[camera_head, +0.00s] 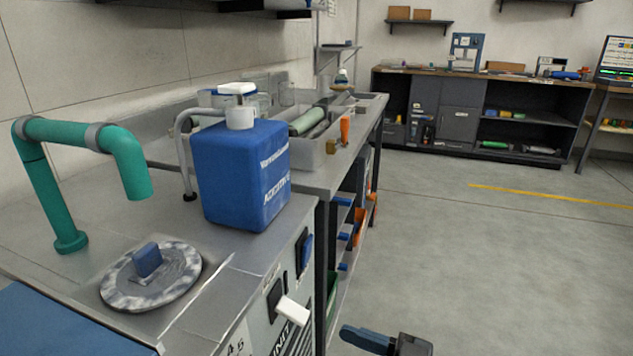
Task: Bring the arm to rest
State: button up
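A dark blue and black piece (388,341), which looks like part of my gripper, shows at the bottom edge of the head view, over the floor right of the ink unit. Most of it is cut off by the frame, and I cannot see whether its fingers are open or shut. It appears apart from the ink unit (240,285) to its left. The rest of my arm is out of view.
On the unit stand a blue jug (240,178) with a white cap, a green bent pipe (78,135), and a round lid (125,290) with a blue grip. A white lever (291,310) sticks out of the front. The floor (460,270) at right is clear.

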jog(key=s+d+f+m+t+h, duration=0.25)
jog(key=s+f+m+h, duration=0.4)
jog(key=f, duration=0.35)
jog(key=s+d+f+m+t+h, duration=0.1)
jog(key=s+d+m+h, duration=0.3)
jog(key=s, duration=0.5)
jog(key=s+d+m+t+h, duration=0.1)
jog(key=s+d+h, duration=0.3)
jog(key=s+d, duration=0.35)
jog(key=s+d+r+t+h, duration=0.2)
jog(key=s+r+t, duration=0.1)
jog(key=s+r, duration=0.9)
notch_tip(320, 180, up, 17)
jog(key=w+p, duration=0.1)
jog(key=p, duration=1.4)
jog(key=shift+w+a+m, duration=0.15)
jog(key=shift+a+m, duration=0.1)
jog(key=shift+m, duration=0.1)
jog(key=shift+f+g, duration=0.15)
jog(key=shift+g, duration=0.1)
